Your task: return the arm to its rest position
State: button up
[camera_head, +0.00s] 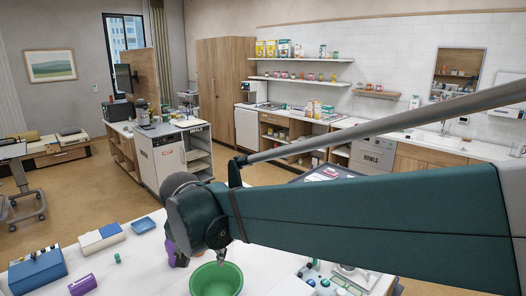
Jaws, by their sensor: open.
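My arm reaches in from the right edge of the head view and crosses over the white table (140,268). Its dark green link ends in a grey joint at the left. My gripper (221,257) hangs below that joint, pointing down, small and partly hidden by the arm. It is open and no object shows in it. It is over the far rim of a green bowl (216,281) on the table; the gap between them is hard to judge.
Left on the table are a blue box (37,270), a blue-and-white box (101,238), a blue dish (143,225) and a small green item (117,258). A tray of small items (338,282) lies under the arm.

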jog(key=s+d+r, duration=0.2)
jog(key=d, duration=1)
jog(key=s+d+f+t, duration=0.1)
jog(key=s+d, duration=0.3)
jog(key=d, duration=0.5)
jog(key=s+d+f+n, duration=0.1)
jog(key=s+d+f, duration=0.1)
jog(key=s+d, duration=0.3)
jog(key=s+d+f+t, duration=0.1)
jog(key=s+d, duration=0.4)
jog(key=d, duration=0.7)
jog(key=shift+s+d+f+t, duration=0.3)
jog(key=shift+d+f, duration=0.1)
jog(key=shift+f, duration=0.15)
